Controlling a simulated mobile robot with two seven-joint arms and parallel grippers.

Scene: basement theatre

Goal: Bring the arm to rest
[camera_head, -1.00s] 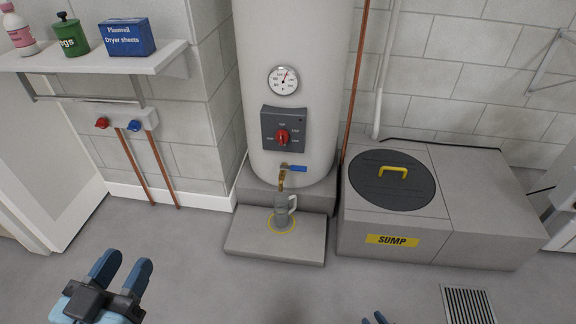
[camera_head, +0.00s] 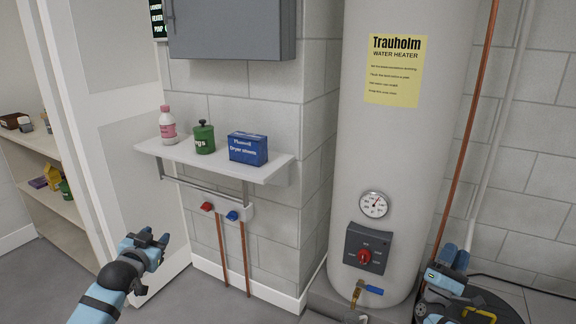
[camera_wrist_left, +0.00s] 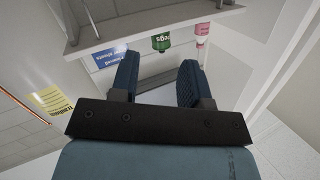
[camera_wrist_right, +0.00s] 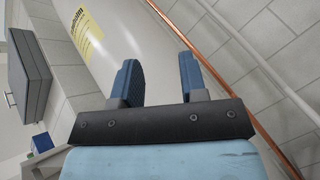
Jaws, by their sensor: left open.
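My left gripper (camera_head: 157,245) is raised at the lower left of the head view, in front of the white door. Its fingers also show in the left wrist view (camera_wrist_left: 157,80), apart with nothing between them. My right gripper (camera_head: 455,258) is raised at the lower right, in front of the wall just right of the water heater. In the right wrist view (camera_wrist_right: 160,78) its fingers are apart and empty. Neither gripper visibly touches anything.
The white water heater (camera_head: 395,150) stands right of centre. A wall shelf (camera_head: 275,174) holds a pink-and-white bottle (camera_head: 168,125), a green canister (camera_head: 204,138) and a blue box (camera_head: 248,149). Copper pipes (camera_head: 245,260) run below it. A grey cabinet (camera_head: 232,30) hangs above.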

